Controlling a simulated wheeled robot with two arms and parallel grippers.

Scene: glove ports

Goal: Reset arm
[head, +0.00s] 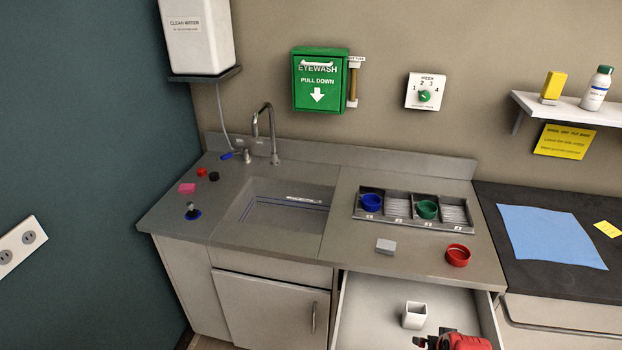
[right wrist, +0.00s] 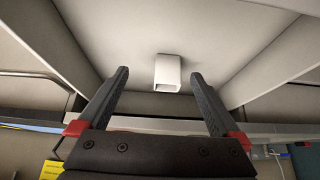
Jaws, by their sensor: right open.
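My right gripper (head: 436,343) shows at the bottom edge of the head view, over the front of the open drawer (head: 375,300). In the right wrist view its two dark fingers (right wrist: 160,92) are spread apart with nothing between them. The gripper and holder look apart. My left gripper is not in the head view.
Drawer walls surround the holder. A blue sheet (head: 550,236) lies on the right.

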